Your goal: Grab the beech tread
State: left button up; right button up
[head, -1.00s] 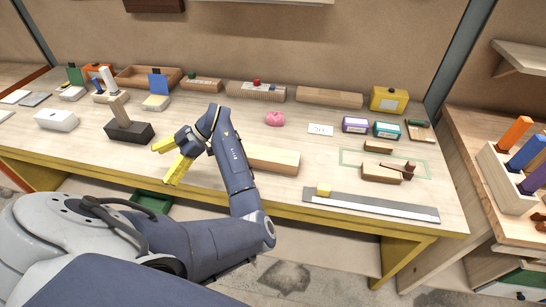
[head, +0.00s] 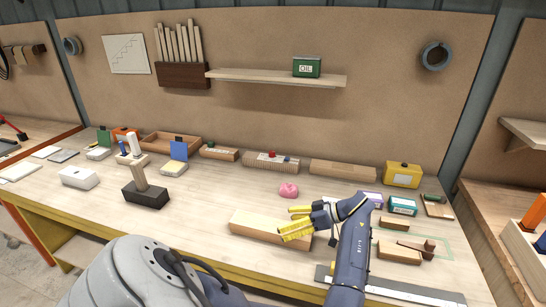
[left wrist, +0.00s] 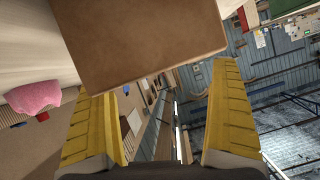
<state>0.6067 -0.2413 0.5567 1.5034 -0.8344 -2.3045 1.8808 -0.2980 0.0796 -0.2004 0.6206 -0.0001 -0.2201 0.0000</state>
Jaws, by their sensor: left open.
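A long pale wooden block, which looks like the beech tread (head: 255,224), lies flat on the bench near its front edge. In the left wrist view a large brown wooden face, probably the block's end (left wrist: 150,40), fills the top middle. My left gripper (head: 284,220) is at the block's right end in the head view, its yellow fingers open and pointing left. In the left wrist view the open fingers (left wrist: 165,85) stand on either side below the wooden face, with a clear gap between them. I cannot tell whether they touch it. My right gripper is not in view.
A pink lump (head: 288,190) lies just behind the block. A dark base with an upright post (head: 145,196) stands to the left. Small wooden pieces (head: 398,253) and a metal rule (head: 415,292) lie to the right. Boxes and blocks line the back.

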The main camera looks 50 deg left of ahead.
aim_at(277, 225)
pick_arm(q)
jog(key=shift+x, duration=2.7)
jog(key=c, duration=1.7)
jog(key=shift+c, duration=0.4)
jog(key=shift+r, duration=0.15)
